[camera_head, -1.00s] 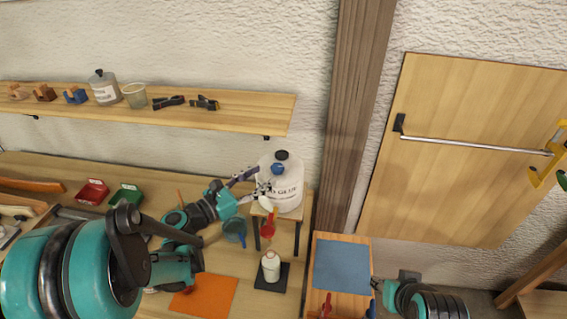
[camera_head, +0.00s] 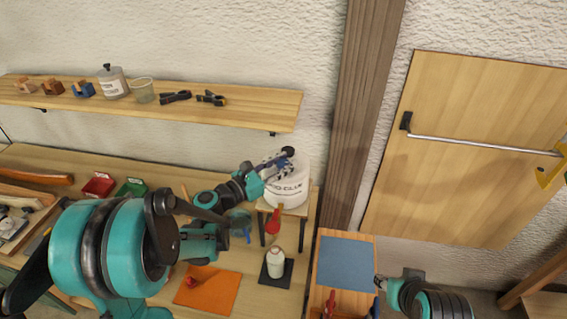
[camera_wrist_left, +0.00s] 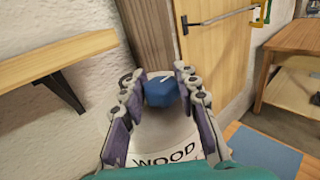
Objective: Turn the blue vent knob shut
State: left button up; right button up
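The blue vent knob (camera_wrist_left: 160,92), with a white mark on it, sits on top of the white glue jar (camera_head: 290,190). The jar's label reads "WOOD" in the left wrist view (camera_wrist_left: 165,160). My left gripper (camera_head: 280,160) is at the jar's top. In the left wrist view its two fingers (camera_wrist_left: 159,84) stand apart on either side of the knob, with a small gap at the left; contact at the right is unclear. The knob is hidden by the fingers in the head view. My right gripper (camera_head: 379,284) is low at the right, too small to read.
The jar stands on a small wooden stand (camera_head: 265,209) with a red spout (camera_head: 273,222) below. A white bottle (camera_head: 276,262) stands on a dark pad in front. A wall shelf (camera_head: 220,110) is above left; a wooden post (camera_head: 365,110) is right behind.

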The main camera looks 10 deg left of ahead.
pick_arm(q)
jog(key=shift+f+m+g+h+b, duration=0.1)
jog(key=shift+m+g+h+b, duration=0.2)
jog(key=shift+m+g+h, duration=0.5)
jog(key=shift+h, duration=0.2)
jog(key=o, duration=1.2)
jog(key=shift+s, duration=0.1)
jog(key=v, duration=1.2)
